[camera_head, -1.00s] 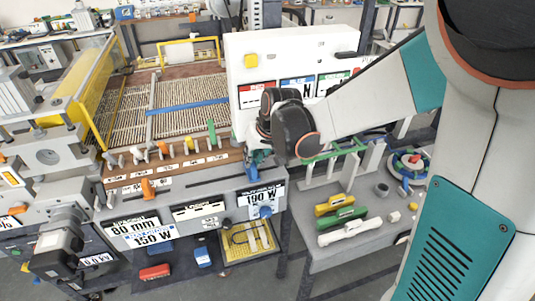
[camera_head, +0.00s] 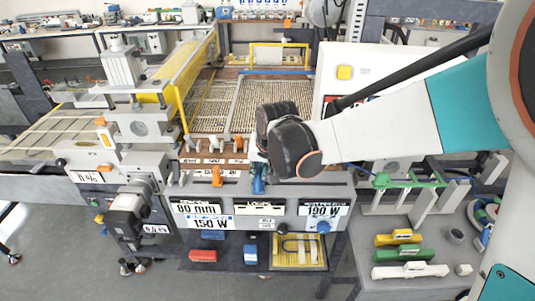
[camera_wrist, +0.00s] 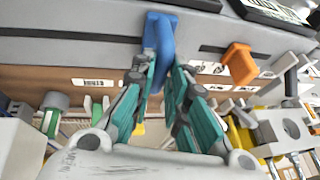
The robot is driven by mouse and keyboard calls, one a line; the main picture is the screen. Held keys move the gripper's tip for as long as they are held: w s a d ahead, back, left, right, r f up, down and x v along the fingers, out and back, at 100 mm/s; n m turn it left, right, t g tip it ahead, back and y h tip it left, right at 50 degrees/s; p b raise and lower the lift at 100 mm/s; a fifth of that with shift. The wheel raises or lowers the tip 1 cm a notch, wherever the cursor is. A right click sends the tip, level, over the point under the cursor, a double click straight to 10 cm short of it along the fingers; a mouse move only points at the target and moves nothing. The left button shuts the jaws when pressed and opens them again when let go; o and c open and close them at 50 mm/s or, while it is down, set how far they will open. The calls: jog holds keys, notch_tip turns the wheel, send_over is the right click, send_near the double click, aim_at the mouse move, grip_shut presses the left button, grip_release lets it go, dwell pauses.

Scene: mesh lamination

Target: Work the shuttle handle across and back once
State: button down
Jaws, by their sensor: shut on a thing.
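The blue handle (camera_head: 258,180) stands at the front panel of the grey machine, in the middle stretch of its front rail. I take it to be the shuttle handle. My gripper (camera_wrist: 160,75) is shut on it, with one teal-padded finger on each side; the blue handle (camera_wrist: 160,38) shows upright between the fingers in the wrist view. In the head view my dark wrist hides the gripper and the handle's upper part. An orange handle (camera_head: 217,177) sits a short way to the left on the same front; it also shows in the wrist view (camera_wrist: 238,62).
A row of small pegs stands along the brown strip (camera_head: 200,160) behind the front panel. A white upright panel (camera_head: 343,100) rises at the right. A grey side table (camera_head: 390,275) with yellow, green and white shuttle-like pieces stands right of the machine.

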jog(key=shift+a, duration=0.2)
jog(key=c, duration=1.6)
grip_release()
jog(key=shift+a, duration=0.1)
jog(key=shift+o, duration=0.2)
jog(key=shift+a, duration=0.1)
jog(key=shift+d, duration=0.2)
